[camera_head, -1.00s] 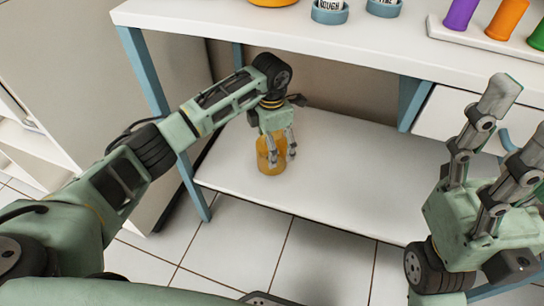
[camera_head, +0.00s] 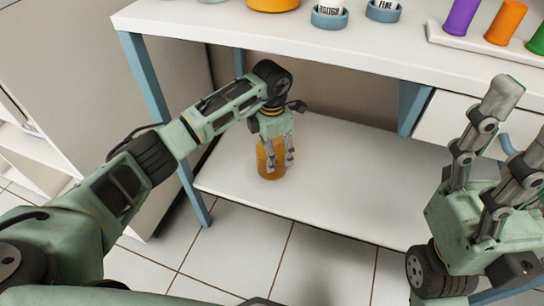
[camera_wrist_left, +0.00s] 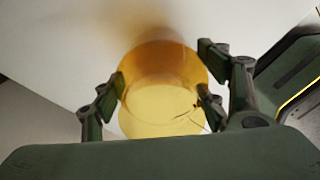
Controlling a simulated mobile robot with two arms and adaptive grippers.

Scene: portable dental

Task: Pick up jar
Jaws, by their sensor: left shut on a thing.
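An amber, see-through jar (camera_head: 268,163) stands on the white lower shelf (camera_head: 330,185) of the table. My left gripper (camera_head: 277,160) reaches down under the table top and is shut on the jar. In the left wrist view the jar (camera_wrist_left: 162,85) sits between the two fingers of the left gripper (camera_wrist_left: 162,90), one on each side. Whether the jar's base touches the shelf or is slightly above it, I cannot tell. My right gripper (camera_head: 510,135) is raised at the right with its two fingers apart, holding nothing.
The table top (camera_head: 220,22) hangs over the shelf. On it are an orange dish (camera_head: 272,4), two blue holders (camera_head: 329,18) and a white rack (camera_head: 470,40) with coloured cylinders. A blue leg (camera_head: 146,70) stands near my left arm. The shelf right of the jar is clear.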

